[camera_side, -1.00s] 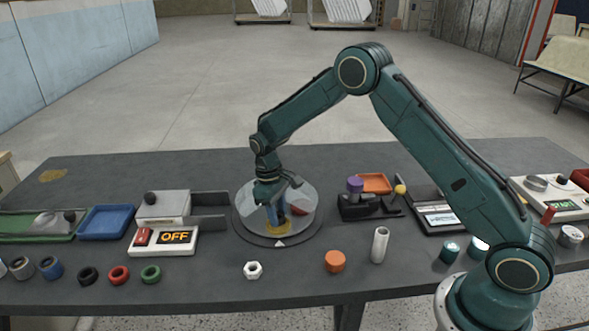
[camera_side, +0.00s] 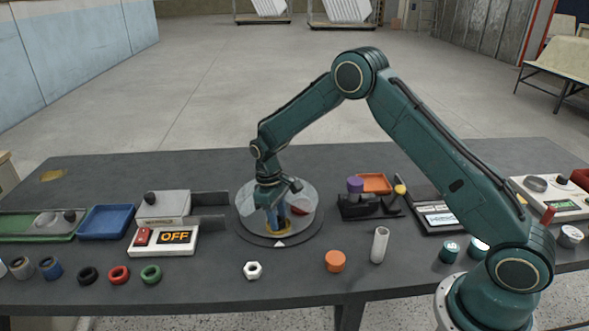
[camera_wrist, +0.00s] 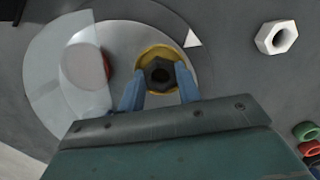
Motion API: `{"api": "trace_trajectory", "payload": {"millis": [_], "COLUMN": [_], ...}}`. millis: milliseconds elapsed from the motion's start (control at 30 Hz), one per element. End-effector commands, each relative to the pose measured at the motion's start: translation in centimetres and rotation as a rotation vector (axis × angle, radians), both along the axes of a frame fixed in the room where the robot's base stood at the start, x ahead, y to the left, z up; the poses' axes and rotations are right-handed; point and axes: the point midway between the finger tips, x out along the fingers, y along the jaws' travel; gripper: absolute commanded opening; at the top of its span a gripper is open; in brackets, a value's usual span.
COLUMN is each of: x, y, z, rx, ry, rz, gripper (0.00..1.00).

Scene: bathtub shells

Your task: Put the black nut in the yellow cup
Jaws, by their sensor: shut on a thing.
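The black nut (camera_wrist: 160,73) is between the blue fingertips of my gripper (camera_wrist: 160,84) in the wrist view. The gripper is shut on it. The yellow cup (camera_wrist: 143,53) shows as a ring around the nut from above; whether the nut is over the cup or inside it, I cannot tell. In the side view my gripper (camera_side: 271,219) points down at the front of the round turntable (camera_side: 245,231). The yellow cup (camera_side: 285,229) is partly hidden behind the fingers there, and the nut cannot be made out.
A red cup (camera_wrist: 88,67) sits on the turntable beside the yellow one, under a clear cover part. A white nut (camera_side: 253,270) lies in front. An OFF switch box (camera_side: 163,239) stands left, a black stand with a purple part (camera_side: 355,184) right.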

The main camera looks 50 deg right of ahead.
Motion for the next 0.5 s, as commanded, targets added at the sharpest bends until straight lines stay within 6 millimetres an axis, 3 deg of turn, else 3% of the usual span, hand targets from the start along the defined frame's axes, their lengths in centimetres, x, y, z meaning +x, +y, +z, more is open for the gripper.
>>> {"api": "trace_trajectory", "payload": {"millis": [33,100,133,500], "x": [0.00,0.00,0.00,0.02], "y": [0.00,0.00,0.01,0.00], "z": [0.01,0.01,0.01,0.73], "rx": [0.000,0.000,0.000,0.000], "ry": [0.000,0.000,0.000,-0.001], "rz": [0.000,0.000,0.000,0.000], "gripper": [0.39,0.53,0.55,0.55]}}
